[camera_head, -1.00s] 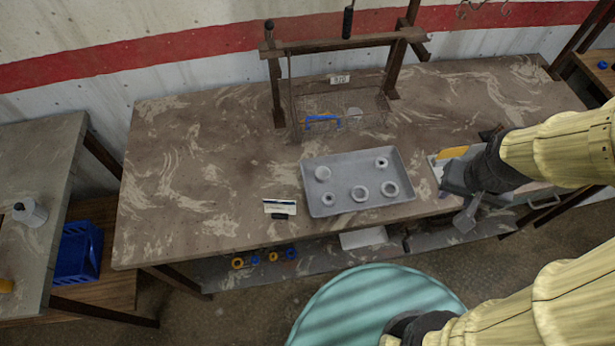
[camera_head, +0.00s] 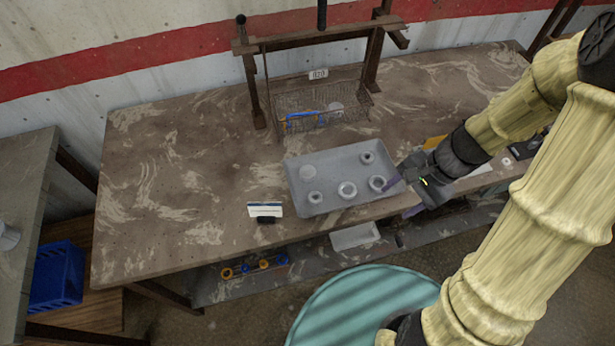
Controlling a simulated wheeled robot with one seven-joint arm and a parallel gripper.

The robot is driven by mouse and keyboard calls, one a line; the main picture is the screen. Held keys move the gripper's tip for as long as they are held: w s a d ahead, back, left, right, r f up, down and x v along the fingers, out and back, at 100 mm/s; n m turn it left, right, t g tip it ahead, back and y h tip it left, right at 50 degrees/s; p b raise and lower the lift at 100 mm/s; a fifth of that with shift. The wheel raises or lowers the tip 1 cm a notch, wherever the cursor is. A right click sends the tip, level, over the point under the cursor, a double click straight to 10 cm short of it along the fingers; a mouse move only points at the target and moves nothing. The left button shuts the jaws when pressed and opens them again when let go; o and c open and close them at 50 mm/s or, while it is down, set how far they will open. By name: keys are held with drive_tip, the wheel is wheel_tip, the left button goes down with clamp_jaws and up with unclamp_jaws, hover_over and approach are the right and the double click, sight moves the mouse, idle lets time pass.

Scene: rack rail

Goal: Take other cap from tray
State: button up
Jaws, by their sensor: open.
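A grey tray (camera_head: 330,207) lies on the bench near its front edge. Several small round pieces rest in it. A pale disc-like piece (camera_head: 308,172) is at the back left, and a ring-shaped piece (camera_head: 367,158) is at the back right. Along the front are ring-shaped pieces at the left (camera_head: 315,197), middle (camera_head: 347,190) and right (camera_head: 377,183). I cannot tell which are caps. My gripper (camera_head: 403,197) is open and appears empty at the tray's right edge, close to the front-right piece. One finger overlaps the tray's edge in the view; its height is unclear.
A wire basket (camera_head: 350,112) with a blue item stands behind the tray, under a dark frame (camera_head: 256,95). A small card on a stand (camera_head: 265,209) is left of the tray. The bench's left part is clear. A teal round surface (camera_head: 360,305) is in front.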

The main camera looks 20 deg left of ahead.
drive_tip(key=w+a+f+m+t+y+b, duration=0.1)
drive_tip(key=w+a+f+m+y, duration=0.1)
drive_tip(key=w+f+m+y, duration=0.1)
drive_tip(key=w+a+f+m+t+y+b, duration=0.1)
drive_tip(key=w+a+f+m+y+b, duration=0.1)
drive_tip(key=m, duration=0.3)
drive_tip(key=w+a+f+m+y+b, duration=0.1)
drive_tip(key=w+a+f+m+y, duration=0.2)
drive_tip(key=w+f+y, duration=0.1)
drive_tip(key=shift+w+a+f+m+t+b, duration=0.35)
drive_tip(key=shift+w+a+f+m+t, duration=0.05)
drive_tip(key=shift+w, duration=0.15)
drive_tip(key=p, duration=0.3)
approach(308, 173)
drive_tip(key=x, duration=0.3)
drive_tip(key=shift+w+a+r, duration=0.2)
drive_tip(key=shift+w+a, duration=0.05)
drive_tip(key=shift+a, duration=0.25)
drive_tip(key=shift+f, duration=0.1)
drive_tip(key=shift+a, duration=0.15)
